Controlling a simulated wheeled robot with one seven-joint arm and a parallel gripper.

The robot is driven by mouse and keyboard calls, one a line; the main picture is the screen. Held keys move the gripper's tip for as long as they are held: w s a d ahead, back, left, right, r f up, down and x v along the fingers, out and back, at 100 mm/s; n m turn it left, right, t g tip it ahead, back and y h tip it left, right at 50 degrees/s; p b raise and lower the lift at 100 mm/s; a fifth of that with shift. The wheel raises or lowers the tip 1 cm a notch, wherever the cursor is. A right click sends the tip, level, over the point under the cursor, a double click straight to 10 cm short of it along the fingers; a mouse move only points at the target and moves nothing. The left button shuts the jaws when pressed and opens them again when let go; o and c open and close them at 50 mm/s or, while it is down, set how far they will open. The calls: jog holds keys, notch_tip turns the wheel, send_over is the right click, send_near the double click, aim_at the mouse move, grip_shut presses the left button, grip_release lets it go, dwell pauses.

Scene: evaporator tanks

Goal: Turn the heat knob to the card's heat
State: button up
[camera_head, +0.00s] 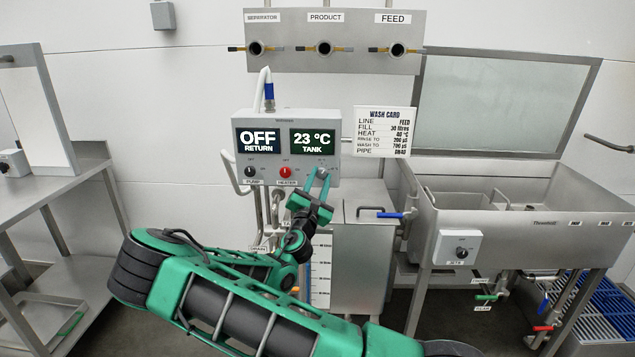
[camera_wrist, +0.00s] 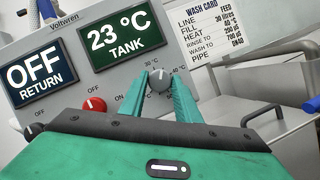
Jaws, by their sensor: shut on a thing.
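The heat knob (camera_wrist: 159,80) is a small grey dial on the control box (camera_head: 313,122), with 30 °C and 40 °C marks close to it in the wrist view. My gripper (camera_wrist: 159,84) is shut on this knob, one green finger on each side. In the head view my gripper (camera_head: 318,178) reaches the lower right of the box and hides most of the knob. The wash card (camera_head: 384,131) on the wall reads HEAT 40 °C. The tank display (camera_head: 312,141) reads 23 °C. I cannot tell the knob's exact setting.
A red heater knob (camera_head: 286,172) and a black pump knob (camera_head: 250,171) sit left of my gripper. The return display (camera_head: 258,140) reads OFF. A blue-handled valve (camera_head: 390,215) and a steel sink (camera_head: 530,205) stand to the right.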

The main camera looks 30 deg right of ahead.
jog(key=m+g, duration=0.1)
jog(key=m, duration=0.1)
jog(key=m+g, duration=0.1)
jog(key=m, duration=0.1)
jog(key=m+g, duration=0.1)
jog(key=m, duration=0.2)
jog(key=shift+w+a+r+h, duration=0.1)
jog(key=shift+w+a+h, duration=0.1)
jog(key=shift+a+h, duration=0.1)
jog(key=shift+m+g, duration=0.8)
jog(key=shift+m, duration=1.5)
jog(key=shift+y, duration=0.4)
jog(key=o, duration=0.9)
jog(key=shift+o, duration=0.5)
jog(key=shift+d, duration=0.1)
jog(key=shift+s+r, duration=0.1)
